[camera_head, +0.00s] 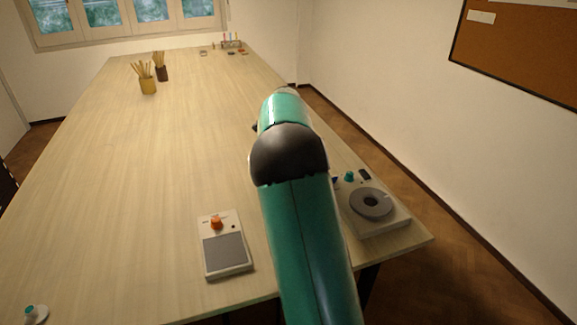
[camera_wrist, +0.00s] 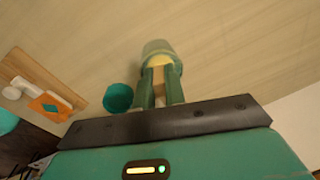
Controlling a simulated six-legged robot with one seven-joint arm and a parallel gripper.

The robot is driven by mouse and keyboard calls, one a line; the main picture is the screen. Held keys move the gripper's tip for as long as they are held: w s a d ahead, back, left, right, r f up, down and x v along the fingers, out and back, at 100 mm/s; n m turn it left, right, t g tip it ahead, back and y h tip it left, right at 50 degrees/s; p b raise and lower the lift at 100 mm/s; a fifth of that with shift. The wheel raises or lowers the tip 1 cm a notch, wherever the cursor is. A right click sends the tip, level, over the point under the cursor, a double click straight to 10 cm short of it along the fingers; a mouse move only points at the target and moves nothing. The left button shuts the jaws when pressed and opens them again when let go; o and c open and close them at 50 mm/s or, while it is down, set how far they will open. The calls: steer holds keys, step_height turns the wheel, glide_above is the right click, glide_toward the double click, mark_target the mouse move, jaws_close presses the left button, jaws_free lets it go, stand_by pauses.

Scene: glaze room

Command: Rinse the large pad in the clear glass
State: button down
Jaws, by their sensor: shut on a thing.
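In the wrist view my gripper (camera_wrist: 160,92) is shut on a pale tan handle, which I take for the large pad (camera_wrist: 159,80). A yellow part shows at its far end, just beyond my fingertips. That end overlaps a greenish see-through vessel, the clear glass (camera_wrist: 158,46). I cannot tell whether the pad is inside the glass or only in front of it. In the head view my arm hides the gripper, pad and glass.
A teal cup (camera_wrist: 118,97) stands close left of my fingers. A wooden board (camera_wrist: 42,84) with an orange square piece (camera_wrist: 50,105) lies farther left. A box with an orange knob (camera_head: 226,247) and a ring-topped device (camera_head: 371,203) flank my arm. The table's left middle is clear.

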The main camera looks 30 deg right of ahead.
steer(key=shift+s+d+r, duration=0.15)
steer(key=shift+d+r, duration=0.05)
steer(key=shift+r, duration=2)
steer(key=shift+r, duration=1.75)
